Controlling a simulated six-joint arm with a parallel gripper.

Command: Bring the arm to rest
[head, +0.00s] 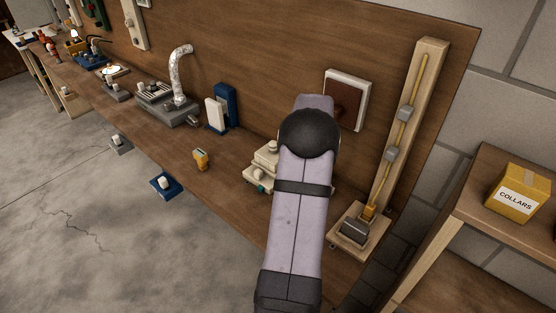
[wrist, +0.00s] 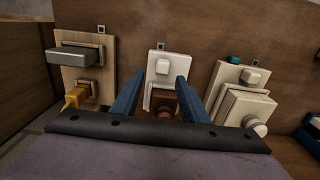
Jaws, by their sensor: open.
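My gripper (wrist: 161,77) shows in the wrist view with its two blue fingers apart. Nothing is clearly held between them. A white plate with a knob (wrist: 167,68) and a brown round part (wrist: 165,104) below it appear between and beyond the fingers. I cannot tell whether the fingers touch them. In the head view my pale arm reaches over the bench at centre right and hides the gripper and what lies under it.
A wooden board with a grey block (wrist: 85,52) and yellow connector (wrist: 75,98) stands left in the wrist view. Cream stepped blocks (wrist: 238,95) stand right. In the head view, a yellow knob (head: 201,160) and blue upright block (head: 225,105) sit left; a COLLARS box (head: 517,194) sits right.

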